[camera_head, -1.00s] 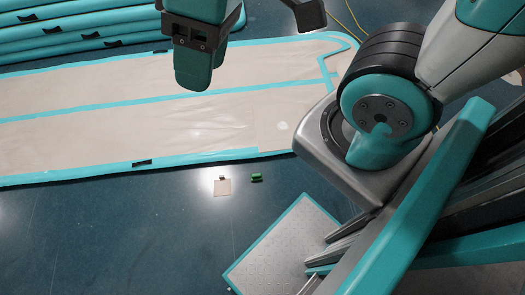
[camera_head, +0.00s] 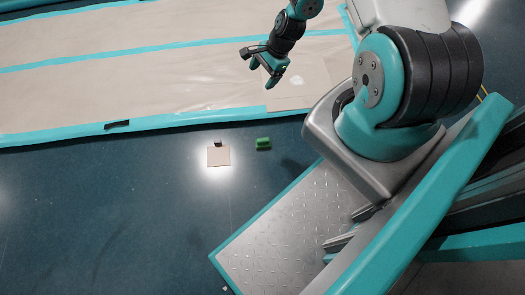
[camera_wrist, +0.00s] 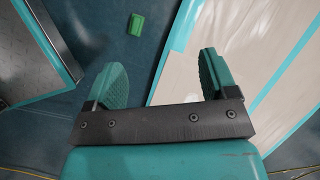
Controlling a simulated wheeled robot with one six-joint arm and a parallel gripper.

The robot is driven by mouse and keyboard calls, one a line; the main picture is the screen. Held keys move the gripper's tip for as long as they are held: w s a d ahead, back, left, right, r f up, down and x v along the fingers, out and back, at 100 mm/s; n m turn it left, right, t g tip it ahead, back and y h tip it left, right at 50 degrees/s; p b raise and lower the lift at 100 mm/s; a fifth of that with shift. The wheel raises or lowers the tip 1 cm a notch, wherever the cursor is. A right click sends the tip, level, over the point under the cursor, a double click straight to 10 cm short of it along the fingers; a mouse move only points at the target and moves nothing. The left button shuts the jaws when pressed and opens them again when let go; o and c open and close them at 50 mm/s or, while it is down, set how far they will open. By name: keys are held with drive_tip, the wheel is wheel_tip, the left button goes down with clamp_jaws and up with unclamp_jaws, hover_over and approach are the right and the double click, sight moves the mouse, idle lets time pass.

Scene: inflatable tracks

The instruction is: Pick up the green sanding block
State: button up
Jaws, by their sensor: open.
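The green sanding block (camera_head: 263,143) lies on the dark blue floor, just in front of the near teal edge of the inflatable track. It also shows in the wrist view (camera_wrist: 136,25) near the top, beyond my fingertips and a little left of the middle between them. My gripper (camera_head: 261,76) is above the beige track, up and slightly left of my arm's base. In the wrist view my gripper (camera_wrist: 162,78) has its two green fingers wide apart with nothing between them. The block is apart from the fingers.
A small beige square (camera_head: 218,156) with a dark piece at its top edge lies left of the block. The beige track (camera_head: 150,65) with teal borders spans the back. Open floor (camera_head: 120,210) lies to the left and front.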

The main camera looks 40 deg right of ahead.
sight(265, 139)
drive_tip(key=s+d+f+m+b, duration=0.2)
drive_tip(key=s+f+m+b, duration=0.1)
drive_tip(key=f, duration=0.7)
drive_tip(key=s+d+f+m+b, duration=0.1)
drive_tip(key=s+f+m+b, duration=0.25)
drive_tip(key=f, duration=0.75)
drive_tip(key=b+x, duration=0.1)
drive_tip(key=x, duration=0.2)
drive_tip(key=b+x, duration=0.2)
drive_tip(key=x, duration=0.2)
drive_tip(key=b+x, duration=0.1)
drive_tip(key=x, duration=0.3)
drive_tip(key=shift+s+d+f+b, duration=0.1)
drive_tip(key=shift+s+d+b, duration=0.2)
drive_tip(key=shift+b, duration=0.1)
drive_tip(key=b+x, duration=0.1)
drive_tip(key=x, duration=0.1)
drive_tip(key=b+x, duration=0.3)
drive_tip(key=x, duration=0.1)
drive_tip(key=shift+w+a, duration=0.15)
drive_tip(key=shift+a, duration=0.2)
drive_tip(key=c, duration=1.1)
wheel_tip(265, 139, up, 20)
drive_tip(key=p, duration=1)
